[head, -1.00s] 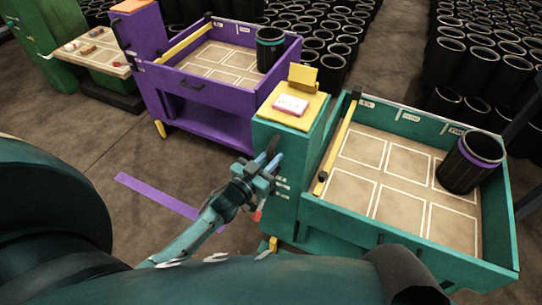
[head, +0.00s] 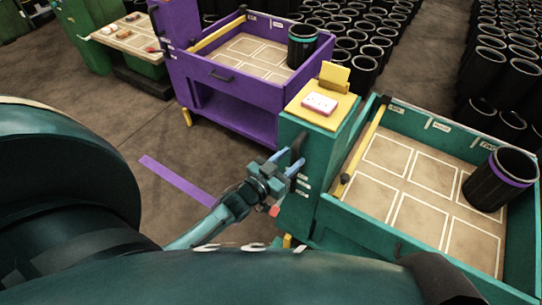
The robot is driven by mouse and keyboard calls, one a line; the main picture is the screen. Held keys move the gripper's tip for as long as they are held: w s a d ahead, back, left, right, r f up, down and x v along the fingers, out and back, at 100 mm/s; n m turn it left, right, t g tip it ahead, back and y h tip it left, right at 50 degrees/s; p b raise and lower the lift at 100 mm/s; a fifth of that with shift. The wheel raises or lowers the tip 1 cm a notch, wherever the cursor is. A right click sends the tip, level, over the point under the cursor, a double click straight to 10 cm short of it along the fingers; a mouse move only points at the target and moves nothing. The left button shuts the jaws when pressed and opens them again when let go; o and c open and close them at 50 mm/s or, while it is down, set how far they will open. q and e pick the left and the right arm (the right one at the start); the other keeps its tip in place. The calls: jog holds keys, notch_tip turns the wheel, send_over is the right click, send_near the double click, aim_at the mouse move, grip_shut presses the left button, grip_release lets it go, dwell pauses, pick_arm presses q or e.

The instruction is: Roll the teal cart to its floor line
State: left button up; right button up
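The teal cart (head: 312,190) stands at the right, with a raised post at its near left corner and a shallow gridded tray (head: 408,186). A dark upright handle (head: 298,147) is on the post's left face. My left gripper (head: 292,166) is at this handle, its blue fingers close to its lower part; whether they are closed around it cannot be told. A purple line (head: 176,182) lies on the floor left of the gripper. No teal floor line shows. My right gripper is out of view.
A purple cart (head: 238,105) stands behind and left of the teal one. A black cup with a purple band (head: 490,185) stands in the teal tray. Many black cylinders (head: 490,65) fill the back right. Open floor lies around the purple line.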

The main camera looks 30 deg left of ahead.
pick_arm(q)
jog(key=v, duration=1.1)
jog(key=shift+b, duration=0.3)
